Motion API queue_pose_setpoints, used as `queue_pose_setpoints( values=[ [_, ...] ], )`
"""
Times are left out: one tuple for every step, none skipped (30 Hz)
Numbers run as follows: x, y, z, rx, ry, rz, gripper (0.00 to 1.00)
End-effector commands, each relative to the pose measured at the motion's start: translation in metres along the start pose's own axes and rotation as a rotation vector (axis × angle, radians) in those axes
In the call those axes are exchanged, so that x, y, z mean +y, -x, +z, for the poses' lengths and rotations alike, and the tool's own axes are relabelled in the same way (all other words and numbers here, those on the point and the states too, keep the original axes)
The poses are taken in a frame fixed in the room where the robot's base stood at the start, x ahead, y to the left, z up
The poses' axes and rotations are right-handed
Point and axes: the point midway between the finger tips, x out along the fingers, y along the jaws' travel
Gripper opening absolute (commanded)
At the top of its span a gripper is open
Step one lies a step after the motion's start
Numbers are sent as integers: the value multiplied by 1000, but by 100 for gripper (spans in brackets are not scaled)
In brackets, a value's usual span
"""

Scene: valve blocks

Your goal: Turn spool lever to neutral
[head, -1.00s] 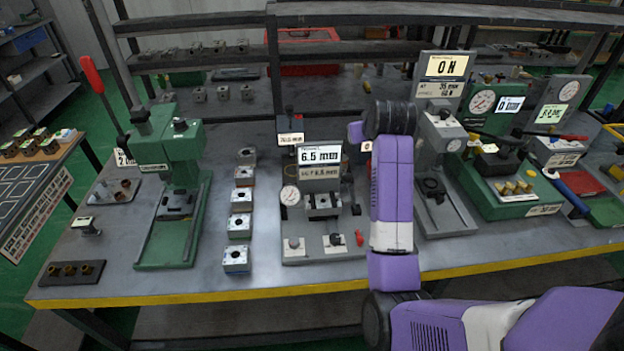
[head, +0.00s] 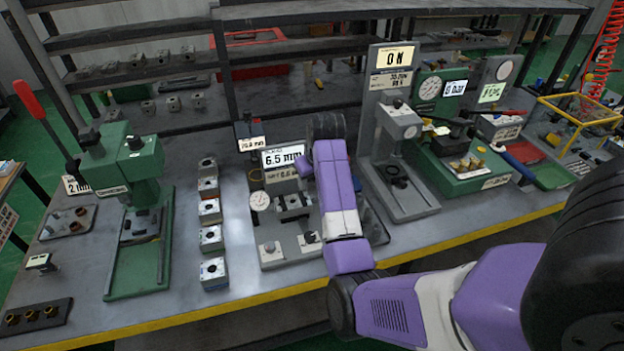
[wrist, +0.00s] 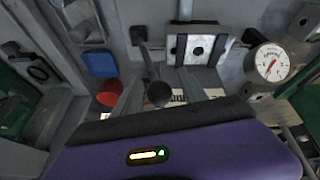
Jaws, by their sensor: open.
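A grey test stand (head: 283,255) with a lit 6.5 mm display (head: 283,155) stands mid-table in the head view. A valve block (wrist: 197,48) sits in its clamp in the wrist view. A thin lever with a dark ball knob (wrist: 158,94) rises towards the wrist camera, left of the block. My gripper (wrist: 158,82) is open, its grey fingers one on each side of the knob, which looks apart from both. I cannot tell how deep the knob sits between them. In the head view my purple arm hides the gripper tips and the lever.
A dial gauge (wrist: 268,63) is right of the block, with a red knob (wrist: 110,94) and a blue part (wrist: 99,63) to the left. A green press (head: 135,220) and a row of blocks (head: 210,210) stand left; a grey press (head: 400,150) stands right.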

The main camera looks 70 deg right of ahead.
Motion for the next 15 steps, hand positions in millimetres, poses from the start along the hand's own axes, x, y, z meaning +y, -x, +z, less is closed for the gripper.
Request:
queue_pose_setpoints(
  values=[
    [0, -4, 1, -3, 0, -1, 50],
    [0, -6, 0, -1, 0, 0, 50],
    [0, -8, 0, 0, -1, 0, 50],
    [0, -10, 0, -1, -1, 0, 50],
    [0, -10, 0, -1, -1, 0, 50],
    [0, -11, 0, -1, -1, 0, 50],
    [0, -12, 0, 0, -1, 0, 50],
    [0, -12, 0, 0, -1, 0, 50],
    [0, -12, 0, 0, -1, 0, 50],
    [0, -12, 0, 0, -1, 0, 50],
    [0, -12, 0, 0, -1, 0, 50],
    [0, -11, 0, 0, -1, 0, 50],
    [0, -11, 0, 0, -1, 0, 46],
    [0, -11, 0, 0, -1, 0, 40],
    [0, -11, 0, 0, -1, 0, 32]
  ],
)
